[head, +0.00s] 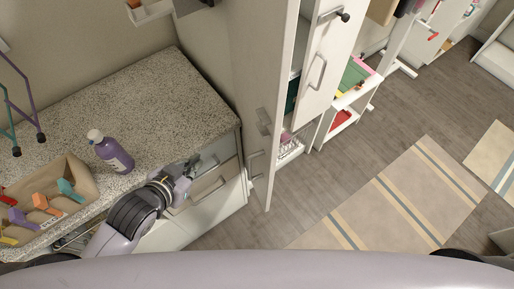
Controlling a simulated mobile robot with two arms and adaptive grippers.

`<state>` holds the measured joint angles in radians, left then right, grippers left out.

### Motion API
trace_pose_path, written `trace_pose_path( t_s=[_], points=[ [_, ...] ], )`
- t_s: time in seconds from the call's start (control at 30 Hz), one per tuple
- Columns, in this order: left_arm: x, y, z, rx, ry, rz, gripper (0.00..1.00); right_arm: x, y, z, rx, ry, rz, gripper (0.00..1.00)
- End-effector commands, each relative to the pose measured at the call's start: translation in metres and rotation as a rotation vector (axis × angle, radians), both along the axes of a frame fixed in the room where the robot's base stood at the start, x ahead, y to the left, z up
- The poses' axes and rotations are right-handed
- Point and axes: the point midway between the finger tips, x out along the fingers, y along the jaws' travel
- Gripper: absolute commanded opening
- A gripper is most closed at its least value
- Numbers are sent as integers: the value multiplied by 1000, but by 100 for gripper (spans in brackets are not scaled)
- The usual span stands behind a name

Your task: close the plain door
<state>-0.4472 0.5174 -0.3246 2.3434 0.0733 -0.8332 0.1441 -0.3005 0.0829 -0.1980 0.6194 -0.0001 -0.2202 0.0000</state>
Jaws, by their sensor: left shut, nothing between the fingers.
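A tall plain white door (268,65) stands open in the middle of the head view, sticking out into the room from a tall cabinet. A handle (263,121) sits on its face, towards the lower part. My left gripper (188,166) is shut and empty. It is at the front edge of the counter, in front of the drawers, to the left of the door and apart from it. My right gripper is not in view.
The speckled counter (150,90) carries a purple bottle (112,152) and a bin (72,172) of coloured tools. Drawers (210,185) lie below. A second white door (325,60) with handles is right of the plain door. The wood floor (310,205) and striped rug (400,195) are clear.

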Motion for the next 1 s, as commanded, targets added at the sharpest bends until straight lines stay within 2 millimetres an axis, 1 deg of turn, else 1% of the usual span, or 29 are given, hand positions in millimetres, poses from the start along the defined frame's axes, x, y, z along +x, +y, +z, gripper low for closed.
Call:
trace_pose_path(
  t_s=[0.07, 0.17, 0.23, 0.33, 0.43, 0.53, 0.6, 0.7, 0.87, 1.0],
  points=[
    [7, -12, 13, -34, -89, -87, 0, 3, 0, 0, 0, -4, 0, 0],
    [8, -29, 32, -106, -197, -210, 0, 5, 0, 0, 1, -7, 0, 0],
    [3, -39, 45, -167, -260, -302, 0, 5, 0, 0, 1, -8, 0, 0],
    [-11, -47, 62, -261, -325, -429, 0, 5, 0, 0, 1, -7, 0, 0],
    [-30, -47, 79, -357, -363, -543, 0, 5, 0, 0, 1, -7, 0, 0],
    [-47, -41, 93, -442, -380, -632, 0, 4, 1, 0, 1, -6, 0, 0],
    [-57, -36, 101, -490, -382, -676, 0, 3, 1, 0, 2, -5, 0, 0],
    [-66, -29, 110, -538, -383, -715, 0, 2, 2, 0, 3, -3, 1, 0],
    [-70, -28, 116, -567, -387, -735, 0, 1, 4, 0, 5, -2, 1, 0],
    [-65, -40, 117, -570, -391, -735, 0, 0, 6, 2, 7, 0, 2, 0]
  ],
)
